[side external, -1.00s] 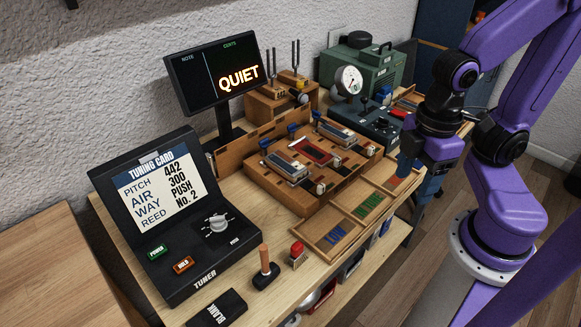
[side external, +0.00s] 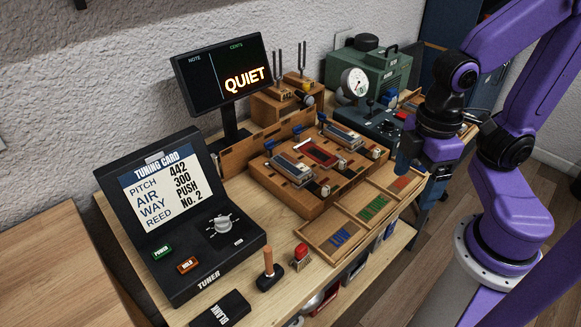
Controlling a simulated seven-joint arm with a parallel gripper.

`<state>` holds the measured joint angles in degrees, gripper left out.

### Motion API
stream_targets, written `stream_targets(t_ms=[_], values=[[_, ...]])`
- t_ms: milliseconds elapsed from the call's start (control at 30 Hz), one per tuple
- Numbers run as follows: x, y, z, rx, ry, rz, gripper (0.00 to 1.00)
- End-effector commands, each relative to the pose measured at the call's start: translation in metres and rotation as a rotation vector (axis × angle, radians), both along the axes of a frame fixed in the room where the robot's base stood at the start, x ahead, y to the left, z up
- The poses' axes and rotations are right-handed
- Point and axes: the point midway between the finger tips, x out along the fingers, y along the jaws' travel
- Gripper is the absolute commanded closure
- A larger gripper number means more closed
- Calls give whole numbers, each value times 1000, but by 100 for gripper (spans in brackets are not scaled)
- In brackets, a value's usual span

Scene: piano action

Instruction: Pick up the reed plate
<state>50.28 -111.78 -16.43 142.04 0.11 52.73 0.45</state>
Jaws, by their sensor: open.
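A wooden reed block (side external: 300,200) stands mid-bench with several slots. Silver plate-like pieces lie at its left (side external: 292,170) and right (side external: 343,137), and a red-framed piece (side external: 318,152) lies between them. I cannot tell for certain which one is the reed plate. My gripper (side external: 408,162) hangs at the right, beyond the right end of the block and near the far end of the sectioned tray. It is open and apart from these pieces. Its fingertips are small and partly hard to make out.
A wooden tray (side external: 325,252) with blue, green and red sections lies along the block's front. The tuner (side external: 190,250), its tuning card (side external: 165,190) reading REED No. 2, and a QUIET display (side external: 222,75) stand left. A green machine with a gauge (side external: 372,75) stands behind.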

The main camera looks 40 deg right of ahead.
Motion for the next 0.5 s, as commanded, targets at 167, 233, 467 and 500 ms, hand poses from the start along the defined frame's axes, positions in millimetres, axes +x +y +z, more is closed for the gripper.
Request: stream_targets(t_ms=[167, 233, 467, 500], values=[[38, 17, 8, -3, 3, -133, 17], [58, 24, 12, -5, 4, -198, 17], [122, 39, 21, -9, 8, -411, 17], [134, 41, 22, -8, 9, -448, 17]])
